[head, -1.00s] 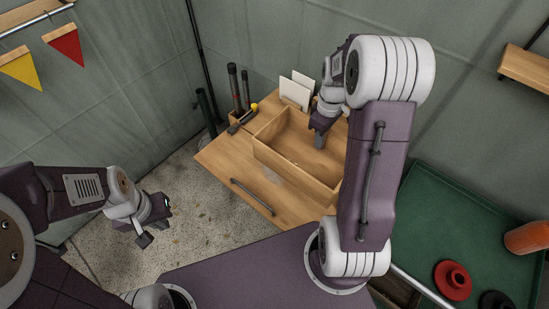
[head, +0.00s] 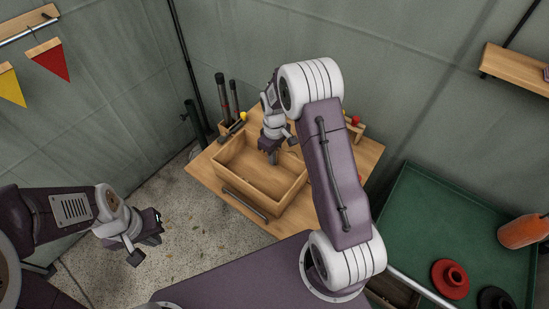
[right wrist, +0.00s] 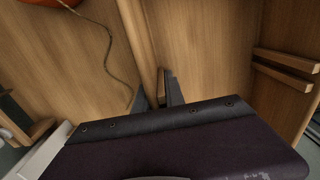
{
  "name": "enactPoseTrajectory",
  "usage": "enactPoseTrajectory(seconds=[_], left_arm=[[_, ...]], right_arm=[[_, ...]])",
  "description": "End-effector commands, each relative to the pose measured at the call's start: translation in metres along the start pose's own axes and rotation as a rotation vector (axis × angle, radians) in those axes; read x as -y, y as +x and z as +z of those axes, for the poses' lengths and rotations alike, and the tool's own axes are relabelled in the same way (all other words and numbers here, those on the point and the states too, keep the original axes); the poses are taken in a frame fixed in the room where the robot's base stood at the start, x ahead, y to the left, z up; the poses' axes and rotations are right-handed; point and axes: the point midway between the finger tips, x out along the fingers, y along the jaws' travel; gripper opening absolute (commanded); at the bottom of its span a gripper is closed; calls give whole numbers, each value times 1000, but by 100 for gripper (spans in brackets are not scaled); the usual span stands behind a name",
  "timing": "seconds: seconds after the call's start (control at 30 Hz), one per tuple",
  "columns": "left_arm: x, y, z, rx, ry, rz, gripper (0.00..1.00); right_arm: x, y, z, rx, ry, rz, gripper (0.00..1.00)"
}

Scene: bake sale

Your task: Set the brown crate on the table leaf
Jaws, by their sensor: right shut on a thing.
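The brown crate (head: 248,184) is an open, shallow wooden box with a bare floor, at the left front part of the light wooden table top (head: 350,163). I cannot tell whether it rests on the wood or hangs just above it. My right gripper (head: 274,158) is shut on the crate's far wall, and the arm hides part of that side. In the right wrist view the crate wall (right wrist: 137,32) runs between the two fingers (right wrist: 157,90). My left gripper (head: 147,238) is open and empty over the floor, left of the table.
Dark upright tools (head: 227,100) stand at the back left corner, and a small red thing (head: 355,120) is at the back right. A green tray table (head: 430,215) holds a red round piece (head: 451,279).

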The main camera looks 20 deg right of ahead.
Motion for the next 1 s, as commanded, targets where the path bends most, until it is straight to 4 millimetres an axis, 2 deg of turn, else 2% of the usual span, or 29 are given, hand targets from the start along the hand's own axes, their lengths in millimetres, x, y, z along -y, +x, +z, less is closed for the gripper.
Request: enactPoseTrajectory(seconds=[0.07,0.37,0.4,0.47,0.5,0.8,0.87,1.0], left_arm=[[0,1,0,0,0,0,0],[0,2,0,0,0,0,0],[0,3,0,0,0,0,0],[0,2,0,0,0,0,0],[0,2,0,0,0,0,0],[0,0,0,0,0,0,0],[0,-1,0,0,0,0,0],[0,-5,0,0,0,0,0]], right_arm=[[0,9,0,0,0,0,0],[0,12,0,-1,0,0,0],[0,12,0,0,0,0,17],[0,12,0,-1,0,0,34],[0,12,0,0,0,0,36],[0,8,0,-1,0,1,36],[-1,2,0,-3,0,2,36],[-1,-31,-1,-6,0,4,36]])
